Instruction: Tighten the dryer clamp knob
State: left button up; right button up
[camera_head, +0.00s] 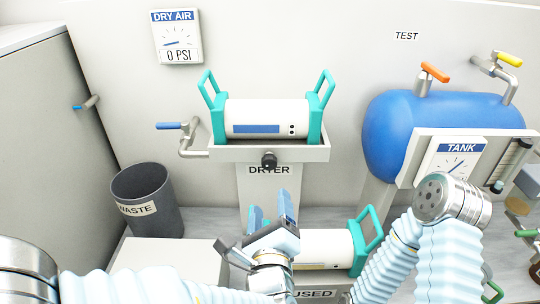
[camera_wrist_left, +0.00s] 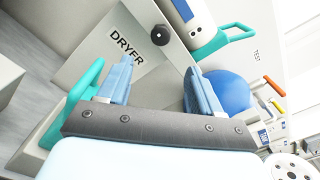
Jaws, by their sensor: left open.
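The dryer clamp knob (camera_head: 269,160) is a small black round knob on the front of the dryer stand, just above the DRYER label. It also shows in the left wrist view (camera_wrist_left: 160,35), beyond and above the fingers. A white dryer cylinder (camera_head: 267,118) with teal end handles sits in the tray (camera_head: 225,155) above the knob. My left gripper (camera_head: 271,212) is open and empty, below the knob and apart from it, with blue fingers pointing up. In the left wrist view its fingers (camera_wrist_left: 158,88) are spread wide with nothing between them. My right gripper is not in view; only the right arm shows.
A second white cylinder (camera_head: 325,248) with a teal handle lies low behind my left gripper, above a USED label. A blue valve lever (camera_head: 169,126) is left of the tray. The blue tank (camera_head: 400,125) stands right, the waste bin (camera_head: 148,210) left.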

pick_arm(q)
jog(key=p, duration=0.2)
send_near(270, 166)
jog(key=w, duration=0.9)
jog(key=shift+w+f+b, duration=0.1)
jog(key=shift+w+b, duration=0.15)
jog(key=shift+b, duration=0.15)
jog(key=shift+w, duration=0.5)
jog(key=c, duration=1.1)
jog(key=shift+o, duration=0.2)
